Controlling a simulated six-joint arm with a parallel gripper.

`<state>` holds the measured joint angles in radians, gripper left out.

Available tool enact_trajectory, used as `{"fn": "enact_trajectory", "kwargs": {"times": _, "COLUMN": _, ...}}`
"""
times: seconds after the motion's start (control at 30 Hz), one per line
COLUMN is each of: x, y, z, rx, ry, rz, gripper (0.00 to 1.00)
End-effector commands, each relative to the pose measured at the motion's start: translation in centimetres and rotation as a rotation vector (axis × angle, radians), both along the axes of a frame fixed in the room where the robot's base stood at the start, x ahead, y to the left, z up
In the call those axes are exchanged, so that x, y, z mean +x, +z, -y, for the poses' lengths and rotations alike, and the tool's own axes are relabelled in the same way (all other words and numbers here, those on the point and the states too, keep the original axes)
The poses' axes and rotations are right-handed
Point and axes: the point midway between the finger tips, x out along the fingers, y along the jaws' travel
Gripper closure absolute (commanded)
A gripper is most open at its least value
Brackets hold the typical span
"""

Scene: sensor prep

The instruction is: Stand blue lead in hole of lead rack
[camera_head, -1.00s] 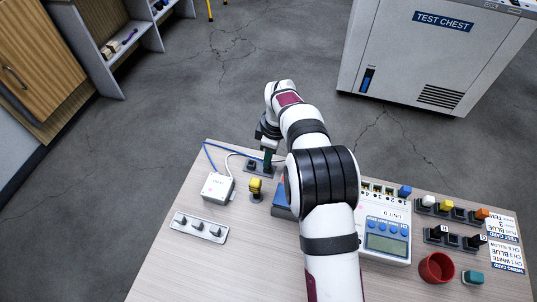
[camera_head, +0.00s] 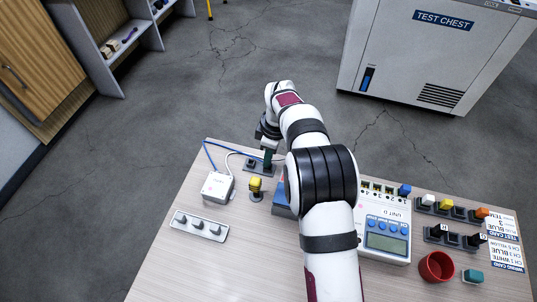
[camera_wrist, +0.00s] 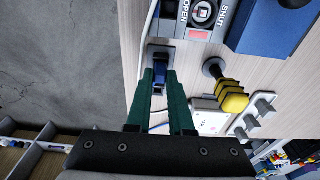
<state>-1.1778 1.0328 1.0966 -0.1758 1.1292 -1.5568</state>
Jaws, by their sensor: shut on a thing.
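My gripper (camera_wrist: 160,80) is shut, with its green fingers on the blue lead (camera_wrist: 160,73). The lead shows as a small blue piece between the fingertips in the wrist view. It is over or in a small dark block (camera_wrist: 158,52), which may be the lead rack; I cannot tell whether the lead is seated in a hole. In the head view my gripper (camera_head: 267,158) points down beside the dark block (camera_head: 250,164) at the table's far edge, and the lead is hidden there. A blue cable (camera_head: 207,153) runs near it from a white box (camera_head: 217,187).
A yellow-topped post (camera_head: 255,186) stands close to my gripper. A blue block (camera_head: 282,207) and the meter unit (camera_head: 384,228) are to the right. Black racks with coloured plugs (camera_head: 450,212), a red cup (camera_head: 436,267) and a grey peg plate (camera_head: 200,227) are farther off.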

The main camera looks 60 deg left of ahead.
Motion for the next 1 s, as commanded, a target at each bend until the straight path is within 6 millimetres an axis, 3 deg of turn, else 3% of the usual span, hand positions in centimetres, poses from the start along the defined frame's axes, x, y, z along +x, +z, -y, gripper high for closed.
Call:
{"fn": "enact_trajectory", "kwargs": {"times": 0.3, "x": 0.00, "y": -0.21, "z": 0.00, "rx": 0.000, "ry": 0.000, "rz": 0.000, "gripper": 1.00}}
{"fn": "enact_trajectory", "kwargs": {"times": 0.33, "x": 0.00, "y": -0.21, "z": 0.00, "rx": 0.000, "ry": 0.000, "rz": 0.000, "gripper": 0.79}}
{"fn": "enact_trajectory", "kwargs": {"times": 0.53, "x": 0.00, "y": -0.20, "z": 0.00, "rx": 0.000, "ry": 0.000, "rz": 0.000, "gripper": 0.45}}
{"fn": "enact_trajectory", "kwargs": {"times": 0.73, "x": 0.00, "y": -0.20, "z": 0.00, "rx": 0.000, "ry": 0.000, "rz": 0.000, "gripper": 0.45}}
{"fn": "enact_trajectory", "kwargs": {"times": 0.8, "x": 0.00, "y": -0.20, "z": 0.01, "rx": 0.000, "ry": 0.000, "rz": 0.000, "gripper": 0.35}}
{"fn": "enact_trajectory", "kwargs": {"times": 1.0, "x": 0.00, "y": -0.19, "z": 0.00, "rx": 0.000, "ry": 0.000, "rz": 0.000, "gripper": 0.35}}
